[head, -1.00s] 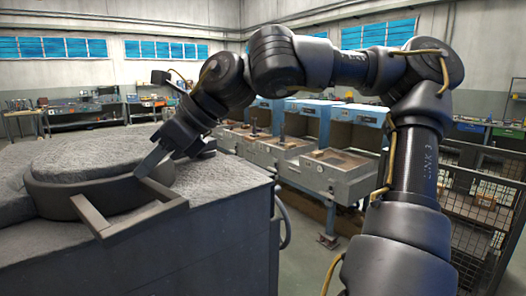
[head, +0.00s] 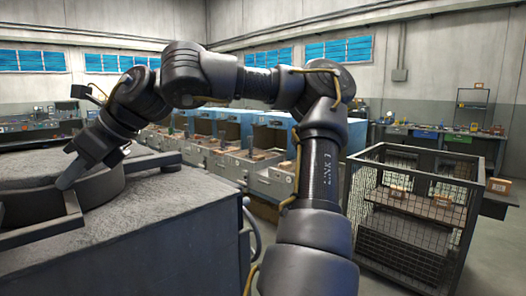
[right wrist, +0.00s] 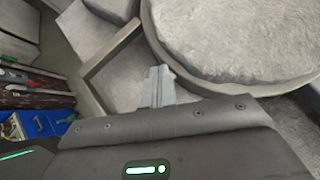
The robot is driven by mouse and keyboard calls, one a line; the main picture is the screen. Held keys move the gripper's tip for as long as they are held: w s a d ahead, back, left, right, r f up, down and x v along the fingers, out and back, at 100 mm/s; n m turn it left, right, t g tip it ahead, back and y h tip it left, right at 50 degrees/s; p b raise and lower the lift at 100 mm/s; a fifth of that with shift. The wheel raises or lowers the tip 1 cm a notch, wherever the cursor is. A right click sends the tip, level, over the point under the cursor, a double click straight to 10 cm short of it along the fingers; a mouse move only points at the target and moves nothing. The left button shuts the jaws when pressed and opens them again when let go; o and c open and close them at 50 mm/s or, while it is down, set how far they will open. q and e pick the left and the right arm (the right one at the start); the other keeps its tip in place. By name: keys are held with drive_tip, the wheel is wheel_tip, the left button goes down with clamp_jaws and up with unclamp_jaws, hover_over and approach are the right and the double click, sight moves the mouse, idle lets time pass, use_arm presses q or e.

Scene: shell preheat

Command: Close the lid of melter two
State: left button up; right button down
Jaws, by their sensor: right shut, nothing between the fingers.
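The melter (head: 160,226) is a large dark grey block with a rough grey top at the left of the head view. Its round lid (head: 100,186) lies flat on top, partly cut off by the left picture edge. I cannot tell if it is fully seated. An angular bar handle (head: 42,234) sticks out from the lid's rim. My right gripper (head: 66,180) is shut and empty, its fingertips close by the handle and rim. In the right wrist view, the shut fingers (right wrist: 158,88) point between the handle (right wrist: 108,58) and the lid (right wrist: 230,40). Contact is unclear. My left gripper is not in view.
A row of grey and blue workstations (head: 225,158) stands behind the melter. A wire cage cart (head: 415,215) with boxes stands at the right. Workbenches line the back wall. Grey floor shows between the melter and the cart.

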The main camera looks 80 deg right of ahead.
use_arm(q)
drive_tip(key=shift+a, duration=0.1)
use_arm(e)
drive_tip(key=shift+s+r+p, duration=0.15)
drive_tip(key=shift+r+p, duration=0.25)
drive_tip(key=shift+r, duration=0.2)
use_arm(q)
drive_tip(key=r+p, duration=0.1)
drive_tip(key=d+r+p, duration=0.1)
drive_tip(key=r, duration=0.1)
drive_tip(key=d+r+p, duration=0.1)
drive_tip(key=p, duration=0.1)
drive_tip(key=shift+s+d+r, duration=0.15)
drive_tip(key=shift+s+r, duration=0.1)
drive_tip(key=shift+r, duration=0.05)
use_arm(e)
drive_tip(key=v, duration=0.9)
drive_tip(key=shift+s+d, duration=0.25)
drive_tip(key=shift+s, duration=0.2)
